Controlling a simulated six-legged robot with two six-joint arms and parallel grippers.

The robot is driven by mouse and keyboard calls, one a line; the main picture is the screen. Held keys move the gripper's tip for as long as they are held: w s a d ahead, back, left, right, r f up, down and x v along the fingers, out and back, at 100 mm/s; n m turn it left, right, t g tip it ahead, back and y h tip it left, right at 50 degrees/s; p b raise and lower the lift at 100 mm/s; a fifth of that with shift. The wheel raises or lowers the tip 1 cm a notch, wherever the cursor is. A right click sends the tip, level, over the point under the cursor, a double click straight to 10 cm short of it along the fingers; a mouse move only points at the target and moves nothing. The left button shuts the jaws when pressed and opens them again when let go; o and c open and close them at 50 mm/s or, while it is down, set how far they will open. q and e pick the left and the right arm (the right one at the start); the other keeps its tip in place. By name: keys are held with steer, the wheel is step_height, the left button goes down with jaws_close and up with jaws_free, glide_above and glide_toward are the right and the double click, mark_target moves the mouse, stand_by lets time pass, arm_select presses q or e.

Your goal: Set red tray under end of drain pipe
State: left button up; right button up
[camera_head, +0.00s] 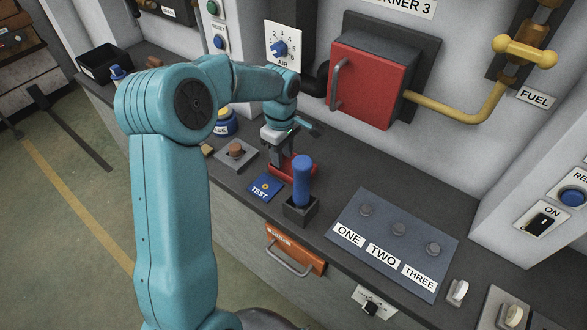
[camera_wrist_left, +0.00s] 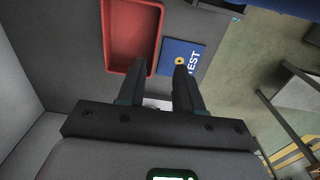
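The red tray (camera_head: 305,164) lies on the dark counter by the wall, partly hidden behind my left gripper (camera_head: 282,150) and a blue-handled lever. In the left wrist view the tray (camera_wrist_left: 131,32) is at the top, left of centre. My left gripper (camera_wrist_left: 160,64) is open there, its two dark fingers apart. The fingertips are at the tray's near right corner, and I cannot tell whether they touch it. A dark pipe (camera_head: 315,86) comes out left of the red burner door; I cannot tell whether it is the drain pipe. My right gripper is not in view.
The blue-handled lever (camera_head: 302,182) stands close in front of the tray. A blue TEST plate (camera_head: 265,187) lies beside it. A button block (camera_head: 236,152) is to the left and a blue panel with knobs (camera_head: 393,240) to the right. A black bin (camera_head: 104,63) stands far left.

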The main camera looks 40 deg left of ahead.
mark_target(282, 173)
arm_select(q)
steer(key=f, duration=0.2)
steer(key=shift+a+f, duration=0.25)
steer(key=shift+f, duration=0.1)
steer(key=shift+d+f+p, duration=0.25)
steer(key=shift+f+p, duration=0.1)
steer(key=shift+f, duration=0.1)
steer(key=f, duration=0.1)
steer(key=f+p, duration=0.1)
steer(key=f, duration=0.2)
steer(key=shift+w+a, duration=0.25)
steer(key=shift+a, duration=0.15)
steer(key=shift+f, duration=0.35)
steer(key=shift+d, duration=0.2)
steer(key=shift+a, duration=0.1)
jaws_close()
